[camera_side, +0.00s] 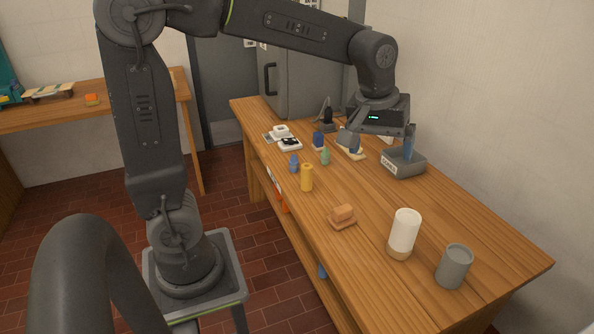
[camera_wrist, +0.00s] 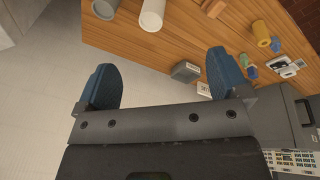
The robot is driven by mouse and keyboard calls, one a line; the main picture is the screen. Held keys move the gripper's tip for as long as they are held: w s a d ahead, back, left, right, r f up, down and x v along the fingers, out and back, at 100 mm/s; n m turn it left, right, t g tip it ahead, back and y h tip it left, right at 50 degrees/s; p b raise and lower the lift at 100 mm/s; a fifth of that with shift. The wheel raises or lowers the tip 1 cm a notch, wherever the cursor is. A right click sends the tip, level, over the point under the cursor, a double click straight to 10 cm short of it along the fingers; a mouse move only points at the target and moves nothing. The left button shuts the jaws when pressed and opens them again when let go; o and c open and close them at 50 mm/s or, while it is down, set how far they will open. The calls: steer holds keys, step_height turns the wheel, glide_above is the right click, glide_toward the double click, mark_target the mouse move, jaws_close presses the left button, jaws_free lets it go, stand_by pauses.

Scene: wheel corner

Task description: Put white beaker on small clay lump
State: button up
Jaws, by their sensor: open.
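The white beaker (camera_side: 405,229) stands upright near the table's front right, with a tan band or base at its bottom; I cannot tell whether that is a separate piece. In the wrist view the beaker (camera_wrist: 152,12) is cut off by the top edge. An orange-brown lump (camera_side: 343,212), which looks like clay, sits on a small brown base left of the beaker. My gripper (camera_side: 381,146) is open and empty over the back part of the table, well away from both. Its two blue fingers are spread wide in the wrist view (camera_wrist: 165,68).
A grey cup (camera_side: 454,266) stands right of the beaker. A grey labelled box (camera_side: 404,163) is close to my right finger. A yellow cylinder (camera_side: 307,178) and small bottles stand along the left edge. The wall runs along the right. Wood between box and beaker is clear.

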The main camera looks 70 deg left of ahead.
steer(key=s+d+m+t, duration=0.1)
steer(key=s+m, duration=0.7)
steer(key=s, duration=0.9)
steer(key=shift+f+t, duration=0.45)
steer(key=shift+t, duration=0.45)
